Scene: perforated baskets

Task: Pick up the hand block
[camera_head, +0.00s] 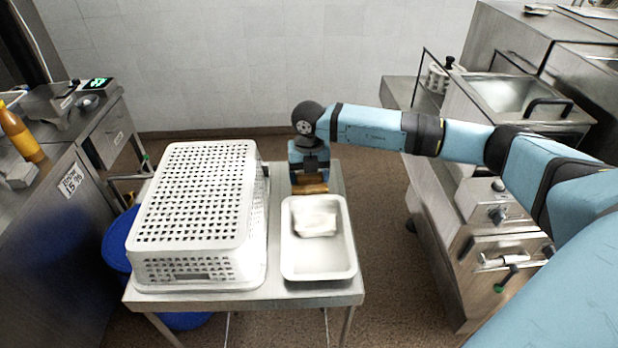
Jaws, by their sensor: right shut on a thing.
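My right gripper (310,178) points down over the metal table at the back edge of a white tray. It is shut on a brown, wood-coloured block, which I take to be the hand block (312,188). Only a narrow strip of the block shows below the gripper; the tray rim is just in front of it. I cannot tell whether the block touches the table. My left gripper is not in view.
The white tray (318,268) holds a pale, cloth-like thing (315,222). A large white perforated basket (152,266) stands left of it, upside down or lidded. The table (340,292) has little bare top. Steel counters stand on both sides.

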